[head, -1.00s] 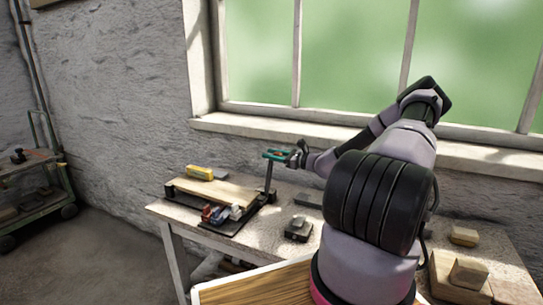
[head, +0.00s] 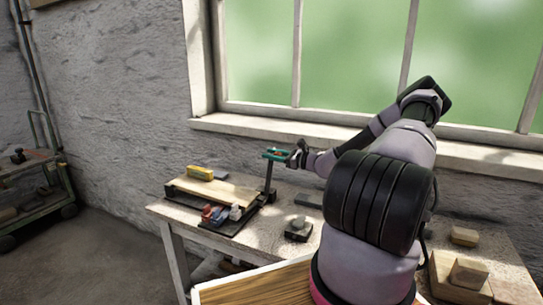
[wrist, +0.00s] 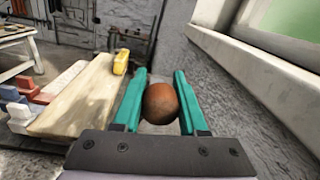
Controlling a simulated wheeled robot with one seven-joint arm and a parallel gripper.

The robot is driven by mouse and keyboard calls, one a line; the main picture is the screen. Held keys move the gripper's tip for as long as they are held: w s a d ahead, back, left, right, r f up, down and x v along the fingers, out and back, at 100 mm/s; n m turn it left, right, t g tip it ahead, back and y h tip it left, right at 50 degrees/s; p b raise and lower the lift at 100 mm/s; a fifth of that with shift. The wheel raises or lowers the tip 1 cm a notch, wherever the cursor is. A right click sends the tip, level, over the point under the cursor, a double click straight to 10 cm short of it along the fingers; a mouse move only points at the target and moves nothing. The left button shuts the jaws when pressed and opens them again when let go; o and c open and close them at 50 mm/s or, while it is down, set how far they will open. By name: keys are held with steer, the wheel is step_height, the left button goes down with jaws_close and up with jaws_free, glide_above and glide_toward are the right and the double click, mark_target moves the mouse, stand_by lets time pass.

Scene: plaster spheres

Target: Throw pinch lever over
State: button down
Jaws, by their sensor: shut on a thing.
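The pinch lever (head: 268,177) is a dark upright bar at the right end of a dark base on the workbench. Its round brown knob (wrist: 161,103) shows in the wrist view. My gripper (head: 275,154), with teal fingers, is at the top of the lever. In the wrist view my gripper (wrist: 160,80) is shut on the knob, with one finger on each side. The lever's shaft is hidden below the knob in that view. The knob is hard to make out between the fingers in the head view.
Red, blue and white pieces (head: 220,213) lie in front. A small dark block (head: 298,230) sits to the right. The wall and window sill (head: 260,134) are close behind.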

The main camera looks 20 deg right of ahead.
steer(key=shift+w+d, duration=0.15)
steer(key=w+d+f+m, duration=0.6)
steer(key=f+m, duration=0.2)
steer(key=shift+w+d, duration=0.25)
steer(key=shift+d, duration=0.15)
steer(key=shift+f, duration=0.1)
stand_by(0.3)
steer(key=shift+c, duration=2.3)
jaws_free()
steer(key=v, duration=1)
steer(key=shift+s+d, duration=0.25)
steer(key=shift+d, duration=0.05)
